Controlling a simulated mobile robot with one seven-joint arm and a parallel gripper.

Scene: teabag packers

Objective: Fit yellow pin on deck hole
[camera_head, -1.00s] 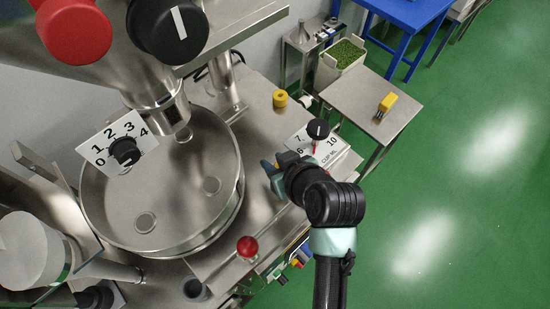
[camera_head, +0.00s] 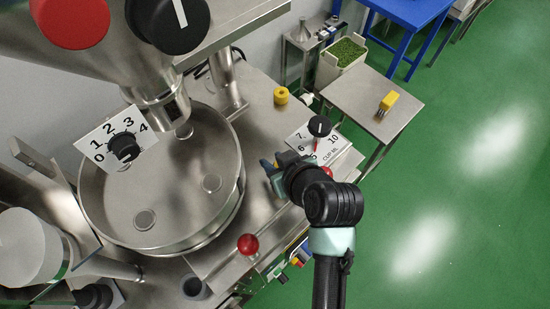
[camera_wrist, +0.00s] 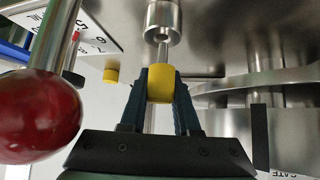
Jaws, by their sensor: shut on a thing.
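In the wrist view the dark blue fingers of my gripper (camera_wrist: 160,90) are shut on the yellow pin (camera_wrist: 161,84), gripping its yellow head. A thin steel shaft lines up beyond the head toward a steel collar (camera_wrist: 163,22). I cannot tell whether the shaft is inside the collar or only in front of it. In the head view my gripper (camera_head: 268,166) is over the steel deck (camera_head: 262,130), right of the round pan, and the pin is mostly hidden there. The deck hole cannot be made out.
A red ball knob (camera_wrist: 38,115) is close on the left in the wrist view. A second yellow piece (camera_head: 281,95) stands on the deck. The round steel pan (camera_head: 165,215) is to the left, and a dial plate (camera_head: 325,150) is right of my gripper.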

